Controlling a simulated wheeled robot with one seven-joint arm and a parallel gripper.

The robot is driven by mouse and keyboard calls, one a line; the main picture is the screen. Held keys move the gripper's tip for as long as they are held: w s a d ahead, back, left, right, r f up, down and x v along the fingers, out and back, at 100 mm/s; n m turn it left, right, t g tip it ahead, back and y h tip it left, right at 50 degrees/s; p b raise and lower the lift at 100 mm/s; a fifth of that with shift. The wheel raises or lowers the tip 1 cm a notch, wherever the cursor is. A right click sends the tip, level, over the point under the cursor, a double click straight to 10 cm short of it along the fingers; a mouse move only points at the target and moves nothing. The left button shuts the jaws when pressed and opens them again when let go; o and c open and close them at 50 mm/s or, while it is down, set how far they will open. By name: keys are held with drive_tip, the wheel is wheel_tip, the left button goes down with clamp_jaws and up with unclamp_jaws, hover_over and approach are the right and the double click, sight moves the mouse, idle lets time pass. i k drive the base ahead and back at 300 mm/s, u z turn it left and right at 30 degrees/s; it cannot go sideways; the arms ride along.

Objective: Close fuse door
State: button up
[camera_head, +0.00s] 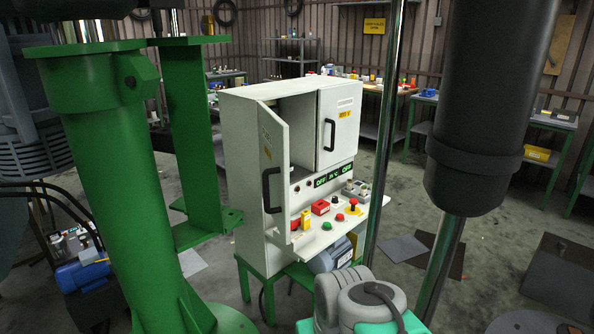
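A white control cabinet (252,190) stands on a green stand near the middle of the view. The cabinet's dark interior (297,130) shows partly behind that door. Its right door (341,108) is shut and has its own black handle (330,134). I cannot read which door is labelled for the fuses. My gripper is not in view; a grey and teal part, likely my arm, shows at the bottom.
A control shelf (325,232) with red, green and yellow buttons juts out below the doors. A green column (115,190) stands close at the left. A metal pole (385,130) and a large black cylinder (490,100) stand at the right. Workbenches line the back.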

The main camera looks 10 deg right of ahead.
sight(273, 132)
drive_tip(key=i, duration=0.45)
drive_tip(key=u, duration=1.2)
